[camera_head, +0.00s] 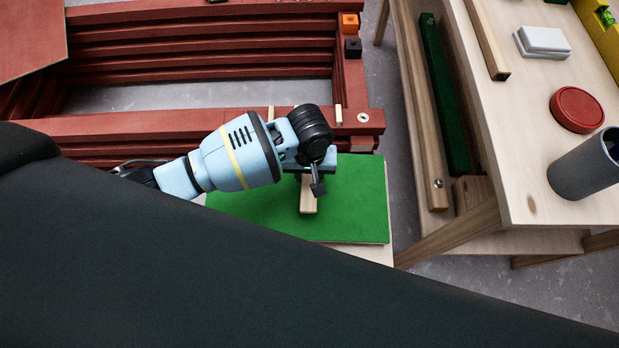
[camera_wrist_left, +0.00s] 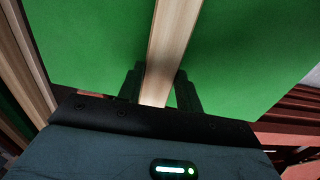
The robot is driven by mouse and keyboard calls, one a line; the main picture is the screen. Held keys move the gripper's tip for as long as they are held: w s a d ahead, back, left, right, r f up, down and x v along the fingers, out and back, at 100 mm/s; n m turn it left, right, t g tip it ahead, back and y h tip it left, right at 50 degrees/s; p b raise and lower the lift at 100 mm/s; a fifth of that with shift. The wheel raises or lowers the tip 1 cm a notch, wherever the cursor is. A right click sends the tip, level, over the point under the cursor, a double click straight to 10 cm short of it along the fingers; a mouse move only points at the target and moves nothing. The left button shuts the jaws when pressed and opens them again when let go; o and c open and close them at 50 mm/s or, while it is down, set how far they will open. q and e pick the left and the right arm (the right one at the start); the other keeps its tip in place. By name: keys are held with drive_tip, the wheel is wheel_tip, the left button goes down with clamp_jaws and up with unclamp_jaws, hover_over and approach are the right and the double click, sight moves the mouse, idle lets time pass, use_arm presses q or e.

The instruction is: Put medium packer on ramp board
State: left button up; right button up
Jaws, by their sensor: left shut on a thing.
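A pale wooden strip (camera_head: 308,198), which looks like the packer, is over the green board (camera_head: 352,205) in the head view. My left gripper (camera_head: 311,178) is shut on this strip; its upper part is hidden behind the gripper. In the left wrist view the strip (camera_wrist_left: 173,35) runs between the two dark fingers of the gripper (camera_wrist_left: 160,88), with the green board (camera_wrist_left: 90,40) behind it. I cannot tell whether the strip touches the board. My right gripper is not in view.
Stacked red battens (camera_head: 200,127) stand behind the green board, with an orange block (camera_head: 349,23) and a black block (camera_head: 352,48) on them. A wooden table (camera_head: 520,110) at the right bears a red disc (camera_head: 577,108) and a grey cup (camera_head: 588,165).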

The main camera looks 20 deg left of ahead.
sight(310, 178)
use_arm(q)
drive_tip(key=shift+f, duration=0.45)
wheel_tip(310, 178, down, 3)
drive_tip(key=shift+r+b, duration=0.1)
drive_tip(key=shift+b, duration=0.7)
drive_tip(key=shift+r, duration=0.1)
drive_tip(key=o, duration=1)
drive_tip(key=shift+c, duration=0.2)
